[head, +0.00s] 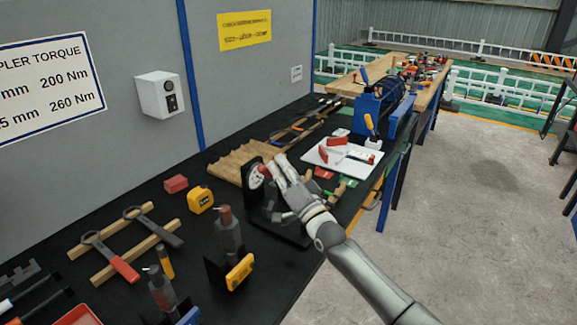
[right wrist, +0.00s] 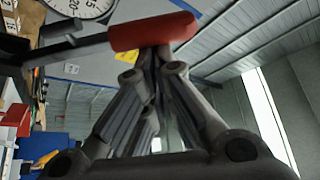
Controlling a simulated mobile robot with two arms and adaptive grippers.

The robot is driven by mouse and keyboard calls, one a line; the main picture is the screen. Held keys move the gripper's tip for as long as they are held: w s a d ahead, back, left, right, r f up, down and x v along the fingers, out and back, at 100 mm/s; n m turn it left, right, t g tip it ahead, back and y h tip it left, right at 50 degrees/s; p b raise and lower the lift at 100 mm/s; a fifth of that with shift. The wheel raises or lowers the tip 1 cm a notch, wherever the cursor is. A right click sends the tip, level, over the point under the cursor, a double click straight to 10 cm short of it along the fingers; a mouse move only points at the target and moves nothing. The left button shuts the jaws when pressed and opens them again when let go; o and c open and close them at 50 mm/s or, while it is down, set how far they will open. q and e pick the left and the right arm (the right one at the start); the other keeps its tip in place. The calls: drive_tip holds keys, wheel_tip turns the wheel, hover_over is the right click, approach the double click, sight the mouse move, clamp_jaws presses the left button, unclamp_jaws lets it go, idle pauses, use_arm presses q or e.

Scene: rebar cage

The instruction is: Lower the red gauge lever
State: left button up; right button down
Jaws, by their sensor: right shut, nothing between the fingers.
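The gauge (head: 256,175) stands on the black bench with a round white dial facing my right gripper. Its dial also shows at the top left of the right wrist view (right wrist: 80,8). The red lever handle (right wrist: 152,32) lies across the view just beyond my fingertips, on a dark grey arm (right wrist: 78,54) reaching left towards the gauge. In the head view the red handle (head: 264,170) is small and partly covered by my fingers. My right gripper (head: 279,165) is shut and empty, its tips at or very near the handle; contact is unclear. My left gripper is not in view.
A yellow tape measure (head: 200,199), a red block (head: 176,184) and wrenches lie left of the gauge. A wooden ribbed tray (head: 240,162) is behind it. A white board (head: 343,158) with red parts lies beyond. Grey bottles stand at the front.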

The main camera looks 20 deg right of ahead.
drive_tip(key=s+a+f+n+y+b, duration=0.3)
drive_tip(key=f+n+y+b, duration=0.1)
drive_tip(key=n+b, duration=0.2)
drive_tip(key=shift+a+n+y+b, duration=0.3)
drive_tip(key=shift+a+n+b, duration=0.1)
drive_tip(key=shift+n, duration=0.4)
drive_tip(key=shift+r, duration=0.1)
